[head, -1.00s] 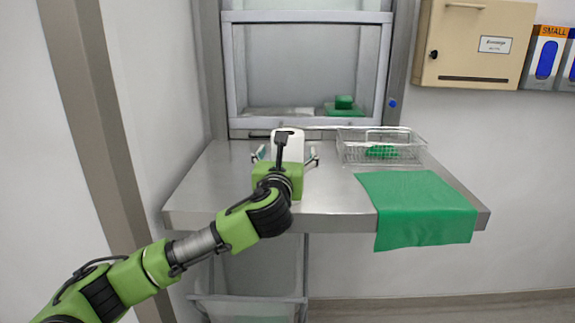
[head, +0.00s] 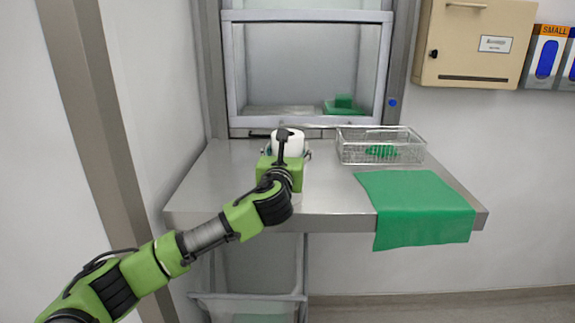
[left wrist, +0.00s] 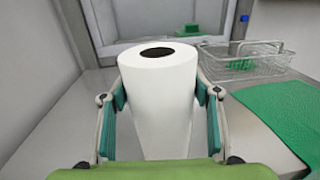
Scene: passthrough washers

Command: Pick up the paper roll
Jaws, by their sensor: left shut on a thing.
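The white paper roll (left wrist: 158,100) stands upright between the fingers of my left gripper (left wrist: 160,115) in the left wrist view, its dark core hole facing up. The teal finger pads press against its left and right sides. In the head view the top of the paper roll (head: 288,142) shows beyond my left gripper (head: 286,152), which hides its lower part. I cannot tell whether its base touches the steel counter (head: 235,195). My right gripper is not in view.
A wire basket (head: 380,146) with a green item inside stands right of the roll. A green cloth (head: 415,205) hangs over the counter's front edge. A framed hatch (head: 305,70) is behind, with a green item inside. The left counter is clear.

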